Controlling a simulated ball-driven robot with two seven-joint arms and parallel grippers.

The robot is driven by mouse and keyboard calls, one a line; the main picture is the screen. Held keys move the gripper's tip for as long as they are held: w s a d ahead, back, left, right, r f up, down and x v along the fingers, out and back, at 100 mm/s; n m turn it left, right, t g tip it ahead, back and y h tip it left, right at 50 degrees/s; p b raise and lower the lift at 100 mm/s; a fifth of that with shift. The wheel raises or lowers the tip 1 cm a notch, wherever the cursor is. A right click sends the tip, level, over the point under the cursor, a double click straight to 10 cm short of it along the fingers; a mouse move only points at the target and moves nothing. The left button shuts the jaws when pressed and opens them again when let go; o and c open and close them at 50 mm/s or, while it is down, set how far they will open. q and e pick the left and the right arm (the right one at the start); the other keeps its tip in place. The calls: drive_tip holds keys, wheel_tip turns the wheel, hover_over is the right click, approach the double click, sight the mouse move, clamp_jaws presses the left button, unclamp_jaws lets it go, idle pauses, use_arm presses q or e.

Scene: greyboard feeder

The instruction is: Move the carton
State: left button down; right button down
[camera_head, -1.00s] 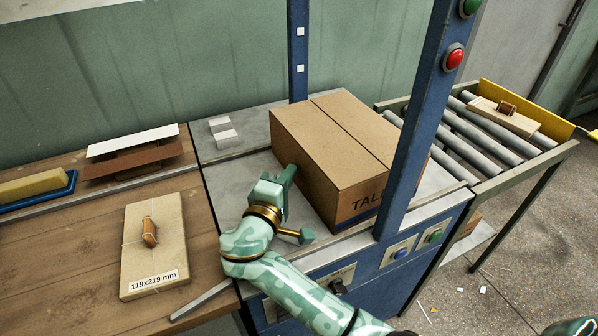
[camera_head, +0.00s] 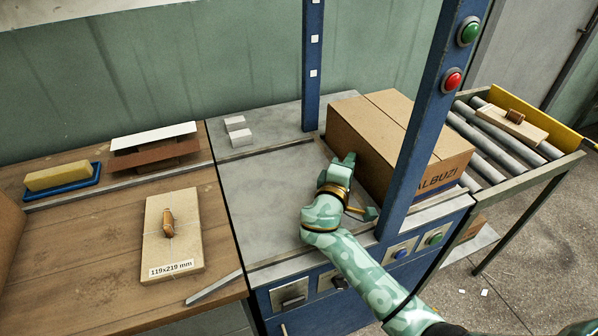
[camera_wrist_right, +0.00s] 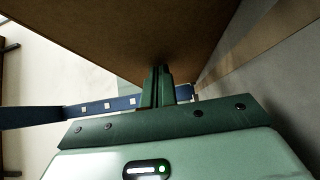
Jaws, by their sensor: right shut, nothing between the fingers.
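The brown cardboard carton (camera_head: 385,135) stands upright on the grey metal table (camera_head: 260,190), at its right side behind the blue post, which hides part of it. Dark lettering shows on its front face. My right gripper (camera_head: 346,160) is shut and empty, with its fingers at the carton's left face, seemingly against it. In the right wrist view the closed fingers (camera_wrist_right: 159,82) reach up to the brown carton (camera_wrist_right: 120,30), which fills the upper part. My left gripper is not in view.
A blue post (camera_head: 425,120) with green and red buttons rises at the table's front edge; another blue post (camera_head: 312,65) stands behind. A roller conveyor (camera_head: 490,150) lies right.

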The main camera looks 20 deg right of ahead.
sight(371, 157)
drive_tip(key=d, duration=0.6)
drive_tip(key=shift+d, duration=0.2)
drive_tip(key=shift+a, duration=0.15)
